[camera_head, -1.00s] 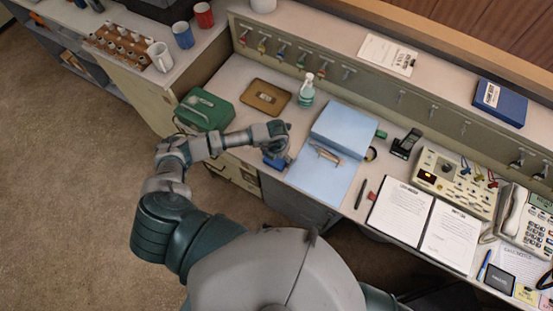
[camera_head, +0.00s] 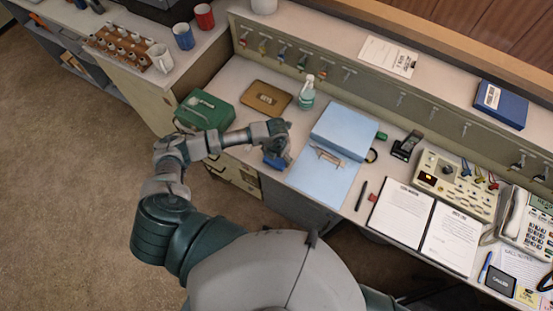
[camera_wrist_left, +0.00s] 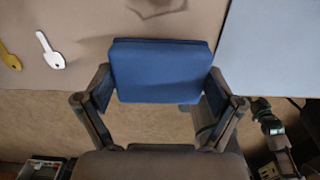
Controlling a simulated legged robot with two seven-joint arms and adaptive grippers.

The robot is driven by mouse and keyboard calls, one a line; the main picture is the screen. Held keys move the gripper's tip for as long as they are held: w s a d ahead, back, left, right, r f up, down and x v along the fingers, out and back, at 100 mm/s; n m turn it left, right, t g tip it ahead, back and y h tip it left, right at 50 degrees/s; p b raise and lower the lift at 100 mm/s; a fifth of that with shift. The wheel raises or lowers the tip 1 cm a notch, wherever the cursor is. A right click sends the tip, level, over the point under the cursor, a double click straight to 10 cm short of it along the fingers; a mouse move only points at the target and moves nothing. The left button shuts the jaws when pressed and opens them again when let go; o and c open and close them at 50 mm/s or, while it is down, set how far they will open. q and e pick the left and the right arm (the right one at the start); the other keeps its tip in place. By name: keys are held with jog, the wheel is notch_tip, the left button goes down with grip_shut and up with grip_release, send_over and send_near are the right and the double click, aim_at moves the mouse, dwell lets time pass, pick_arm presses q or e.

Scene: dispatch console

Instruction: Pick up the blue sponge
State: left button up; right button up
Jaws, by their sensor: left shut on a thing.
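The blue sponge (camera_wrist_left: 160,72) sits between the two fingers of my left gripper (camera_wrist_left: 158,92) in the left wrist view. The fingers are shut on its sides. In the head view, my left gripper (camera_head: 277,148) is at the front edge of the desk, left of the light blue folder. A bit of the blue sponge (camera_head: 273,161) shows just below it there. Whether the sponge touches the desk top cannot be told. My right gripper is not in view.
A light blue binder (camera_head: 345,128) and a flat light blue sheet (camera_head: 318,182) lie right of the gripper. A spray bottle (camera_head: 307,92), a brown clipboard-like tray (camera_head: 266,97) and a green box (camera_head: 207,108) stand behind and left. Keys (camera_wrist_left: 50,50) lie near the sponge.

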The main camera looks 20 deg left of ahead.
pick_arm(q)
jog(key=shift+r, duration=0.75)
jog(key=s+d+r+b, duration=0.1)
jog(key=s+d, duration=0.3)
jog(key=s, duration=0.3)
jog(key=s+d+r, duration=0.1)
jog(key=s+d, duration=0.2)
jog(key=s, duration=0.4)
jog(key=w+a+r+m, duration=0.3)
jog(key=w+r+m, duration=0.5)
jog(key=m, duration=0.9)
jog(key=w+a+r+m, duration=0.3)
jog(key=w+r+m, duration=0.5)
jog(key=m, duration=1)
jog(key=shift+w+r, duration=0.2)
jog(key=shift+w, duration=1.35)
